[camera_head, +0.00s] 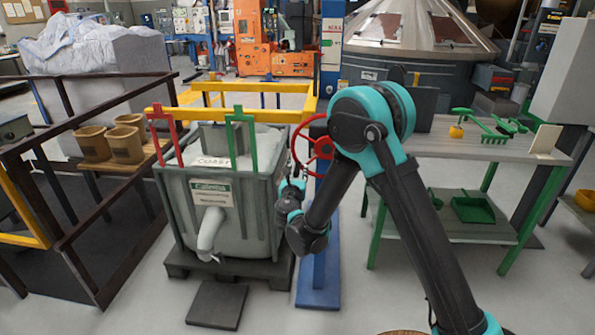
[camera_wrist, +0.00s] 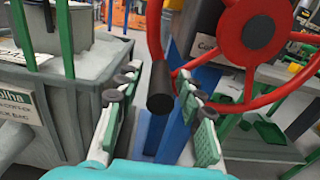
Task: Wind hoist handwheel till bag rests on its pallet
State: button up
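The red hoist handwheel (camera_head: 322,148) is on a blue post, partly hidden behind my arm. In the wrist view the red wheel (camera_wrist: 229,20) fills the upper right, and its black handle (camera_wrist: 160,88) points toward the camera. My gripper (camera_wrist: 157,82) is open, with one finger on each side of the handle and visible gaps to it; it also shows in the head view (camera_head: 291,197). The grey-green bag (camera_head: 258,205) with a white label hangs or stands under the yellow frame. It is above its dark pallet (camera_head: 262,270); I cannot tell whether they touch.
Red (camera_head: 160,130) and green (camera_head: 238,140) uprights stand by the bag. A workbench (camera_head: 450,145) with green tools is at right. A dark railing (camera_head: 75,215) and brown buckets (camera_head: 125,145) are at left. A dark plate (camera_head: 217,305) lies on the floor in front.

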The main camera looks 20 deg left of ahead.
grip_shut()
jog(key=shift+a+r, duration=0.1)
